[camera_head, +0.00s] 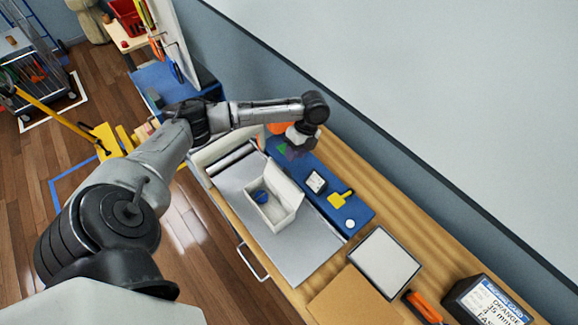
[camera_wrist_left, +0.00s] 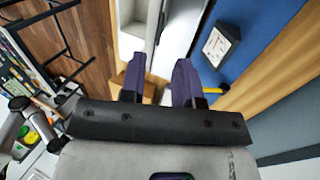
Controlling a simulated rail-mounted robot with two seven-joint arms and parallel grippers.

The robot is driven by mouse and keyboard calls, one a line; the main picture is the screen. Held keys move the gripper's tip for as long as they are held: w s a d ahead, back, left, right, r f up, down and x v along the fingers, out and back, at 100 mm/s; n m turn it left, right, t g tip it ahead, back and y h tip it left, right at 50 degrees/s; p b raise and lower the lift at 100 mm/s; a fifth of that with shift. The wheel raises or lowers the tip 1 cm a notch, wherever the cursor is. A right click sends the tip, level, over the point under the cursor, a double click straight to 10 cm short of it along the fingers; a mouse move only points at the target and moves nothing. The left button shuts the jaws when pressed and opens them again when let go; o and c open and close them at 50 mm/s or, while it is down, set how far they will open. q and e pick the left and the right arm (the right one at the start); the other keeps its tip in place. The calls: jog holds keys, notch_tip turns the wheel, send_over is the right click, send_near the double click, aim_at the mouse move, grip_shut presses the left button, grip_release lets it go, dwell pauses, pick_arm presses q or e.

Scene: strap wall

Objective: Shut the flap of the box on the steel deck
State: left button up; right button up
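A small white box (camera_head: 268,215) sits on the steel deck (camera_head: 290,250) in the head view, with a round blue thing (camera_head: 261,196) inside. Its flap (camera_head: 287,187) stands up, open, along the side toward the blue mat. My left gripper (camera_head: 292,150) is above the far end of the mat, beyond the box and apart from it. In the left wrist view its two purple fingers (camera_wrist_left: 160,65) stand apart with nothing seen between them. Part of a white box-like shape (camera_wrist_left: 178,30) shows beyond them. My right gripper is in neither view.
The blue mat (camera_head: 350,210) beside the deck holds a small gauge-like block (camera_head: 316,181), a yellow tool (camera_head: 340,199) and a white round piece (camera_head: 350,224). A framed pale panel (camera_head: 385,262) and a dark labelled box (camera_head: 488,300) lie to the right. The deck's near end is clear.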

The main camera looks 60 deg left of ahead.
pick_arm(q)
jog(key=p, duration=0.1)
send_over(283, 182)
jog(key=w, duration=0.3)
notch_tip(283, 182, down, 6)
jog(key=shift+s+a+f, duration=0.2)
jog(key=shift+a+f, duration=0.05)
jog(key=shift+a, duration=0.05)
grip_shut()
